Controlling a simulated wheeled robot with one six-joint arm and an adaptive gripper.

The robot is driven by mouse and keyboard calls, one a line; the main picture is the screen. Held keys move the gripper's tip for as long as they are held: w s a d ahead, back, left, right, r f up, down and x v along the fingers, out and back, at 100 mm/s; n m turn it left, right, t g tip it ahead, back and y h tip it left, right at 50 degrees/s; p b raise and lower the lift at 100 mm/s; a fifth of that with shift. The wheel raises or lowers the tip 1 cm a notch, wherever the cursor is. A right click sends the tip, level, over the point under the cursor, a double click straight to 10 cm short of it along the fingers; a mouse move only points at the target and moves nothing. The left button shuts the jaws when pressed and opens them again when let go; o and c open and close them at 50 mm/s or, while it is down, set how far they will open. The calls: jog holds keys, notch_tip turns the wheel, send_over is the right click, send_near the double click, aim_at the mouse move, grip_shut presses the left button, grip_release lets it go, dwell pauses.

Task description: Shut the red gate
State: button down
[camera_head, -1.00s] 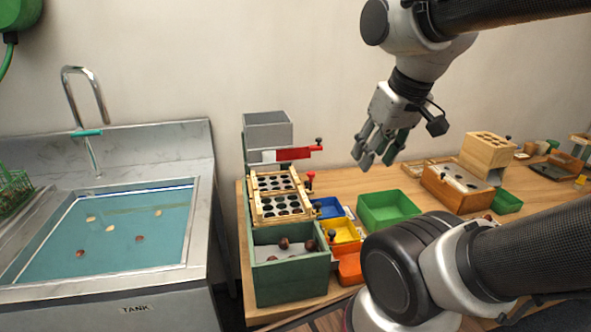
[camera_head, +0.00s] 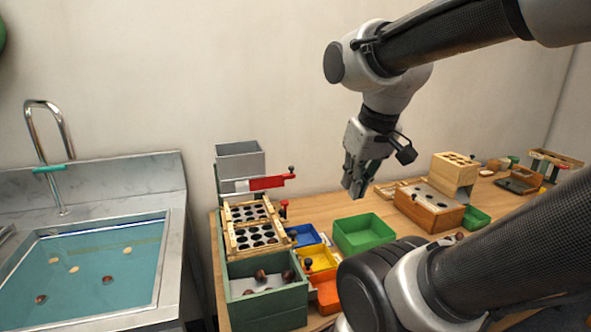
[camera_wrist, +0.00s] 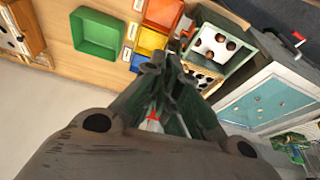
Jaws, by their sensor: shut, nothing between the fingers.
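The red gate (camera_head: 267,183) is a flat red plate sticking out to the right below the grey hopper (camera_head: 240,160), with a dark knob at its right end. Below it stands the green sorter box with wooden hole boards (camera_head: 253,227). My gripper (camera_head: 354,190) hangs to the right of the gate, above the table, apart from it and empty. Its fingers are shut. In the wrist view my gripper (camera_wrist: 158,85) fills the middle, and a small bit of red (camera_wrist: 153,122) shows between the finger links, perhaps the gate.
A green tray (camera_head: 362,234), blue bin (camera_head: 305,235), yellow bin (camera_head: 318,260) and orange bin (camera_head: 327,295) stand right of the sorter. A small red-knobbed post (camera_head: 284,209) rises beside it. A water tank (camera_head: 95,265) is at left.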

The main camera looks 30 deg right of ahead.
jog(key=w+d+f+m+y, duration=0.3)
jog(key=d+f+m+y, duration=0.15)
jog(key=f, duration=0.25)
jog(key=w+d+f+m+y, duration=0.3)
jog(key=f+m, duration=0.3)
jog(key=f, duration=0.1)
jog(key=w+d+f+m+t, duration=0.1)
jog(key=w+d+m+t, duration=0.2)
jog(key=w+d+t, duration=0.45)
jog(key=w+d+r+n+t, duration=0.35)
jog(key=w+r, duration=0.25)
jog(key=w, duration=0.4)
jog(key=s+a+x, duration=0.1)
jog(key=a+x, duration=0.2)
jog(key=x, duration=1)
